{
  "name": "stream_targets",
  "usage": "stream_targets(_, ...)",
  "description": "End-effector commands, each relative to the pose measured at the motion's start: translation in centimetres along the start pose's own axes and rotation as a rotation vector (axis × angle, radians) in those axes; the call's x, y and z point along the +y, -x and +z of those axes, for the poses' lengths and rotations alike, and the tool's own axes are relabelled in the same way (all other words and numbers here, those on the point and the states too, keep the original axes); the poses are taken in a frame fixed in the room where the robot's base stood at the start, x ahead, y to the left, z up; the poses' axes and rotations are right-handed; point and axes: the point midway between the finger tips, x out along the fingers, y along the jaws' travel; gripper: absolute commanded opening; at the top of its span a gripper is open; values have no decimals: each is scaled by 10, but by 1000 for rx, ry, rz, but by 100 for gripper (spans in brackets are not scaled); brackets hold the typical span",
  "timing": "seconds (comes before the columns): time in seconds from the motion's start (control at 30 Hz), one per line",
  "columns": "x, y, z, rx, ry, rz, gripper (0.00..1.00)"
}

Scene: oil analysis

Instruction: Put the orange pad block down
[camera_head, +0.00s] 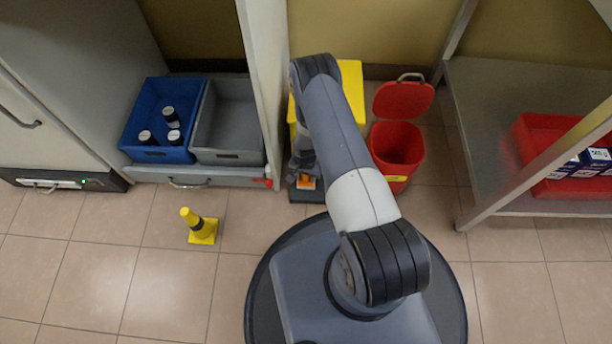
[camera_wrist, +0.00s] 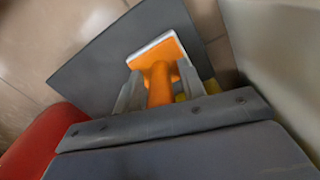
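The orange pad block (camera_wrist: 158,55) shows in the wrist view, with a white layer along its far edge and an orange handle towards me. My gripper (camera_wrist: 160,88) has one grey finger on each side of the handle, close against it. The block is over a dark grey flat mat (camera_wrist: 95,70); whether it touches the mat cannot be told. In the head view the block is a small orange patch (camera_head: 306,183) below my gripper (camera_head: 303,168), over the dark mat (camera_head: 305,196). My arm hides part of this area.
A yellow box (camera_head: 351,85) stands behind my arm. A red bin with its lid open (camera_head: 397,150) is to the right. A cabinet with blue (camera_head: 150,155) and grey (camera_head: 228,157) bins is left. A yellow post (camera_head: 203,232) stands on the floor. A metal shelf (camera_head: 490,130) is right.

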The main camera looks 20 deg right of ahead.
Motion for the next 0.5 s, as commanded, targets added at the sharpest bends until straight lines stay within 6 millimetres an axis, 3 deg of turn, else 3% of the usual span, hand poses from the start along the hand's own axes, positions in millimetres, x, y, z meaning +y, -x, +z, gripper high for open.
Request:
stream_targets(0.37, 0, 3, 0, 0, 0, 0, 44)
stream_targets(0.5, -1, 22, -1, 1, 0, -1, 44)
